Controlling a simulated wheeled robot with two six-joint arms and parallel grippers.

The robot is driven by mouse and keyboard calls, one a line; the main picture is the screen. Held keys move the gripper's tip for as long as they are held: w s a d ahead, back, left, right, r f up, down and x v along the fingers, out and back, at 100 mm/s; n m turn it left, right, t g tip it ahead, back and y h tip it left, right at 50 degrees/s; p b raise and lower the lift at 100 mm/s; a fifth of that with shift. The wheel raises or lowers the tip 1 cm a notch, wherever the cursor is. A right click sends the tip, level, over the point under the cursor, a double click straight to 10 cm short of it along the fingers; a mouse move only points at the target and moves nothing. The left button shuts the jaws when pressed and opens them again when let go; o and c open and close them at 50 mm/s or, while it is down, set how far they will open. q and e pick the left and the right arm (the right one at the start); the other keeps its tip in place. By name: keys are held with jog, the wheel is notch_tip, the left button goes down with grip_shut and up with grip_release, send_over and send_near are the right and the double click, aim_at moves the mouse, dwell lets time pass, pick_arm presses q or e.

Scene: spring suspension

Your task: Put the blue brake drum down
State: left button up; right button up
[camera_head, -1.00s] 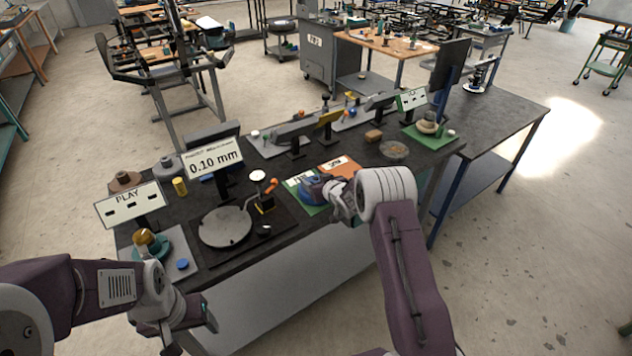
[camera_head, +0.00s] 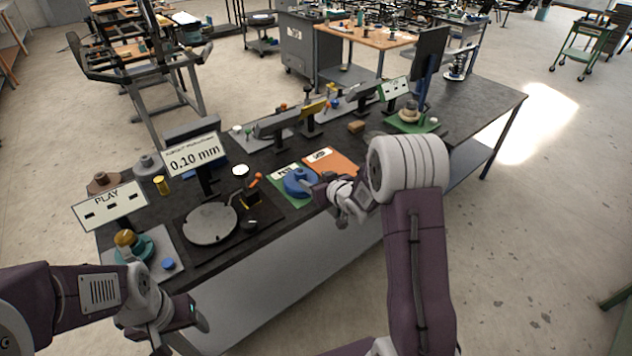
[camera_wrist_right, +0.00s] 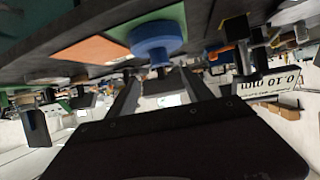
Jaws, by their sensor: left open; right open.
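The blue brake drum (camera_head: 298,183) rests on the green mat (camera_head: 279,173) near the front edge of the bench. It also shows in the right wrist view (camera_wrist_right: 155,37), where the picture is upside down. My right gripper (camera_head: 322,184) is open just to the right of the drum. In the right wrist view its two fingers (camera_wrist_right: 160,80) are spread, with the drum beyond their tips and not clasped. My left gripper (camera_head: 188,322) is open and empty, low in front of the bench's left end.
An orange mat (camera_head: 333,163) lies right of the green one. Left of the drum is a grey disc plate (camera_head: 210,224) with a dial stand, below the 0.10 mm sign (camera_head: 194,158). The PLAY sign (camera_head: 110,207) and a teal part (camera_head: 134,247) stand at the far left.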

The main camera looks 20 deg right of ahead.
jog(key=shift+s, duration=0.15)
jog(key=s+a+f+m+g+h, duration=0.1)
jog(key=s+g, duration=0.4)
jog(key=s, duration=1)
jog(key=s+a+f+m+g+h, duration=0.1)
jog(key=s+g, duration=0.5)
jog(key=s, duration=0.9)
notch_tip(320, 180, down, 2)
jog(key=shift+s+a+f, duration=0.1)
jog(key=shift+s+a, duration=0.1)
jog(key=shift+a, duration=0.55)
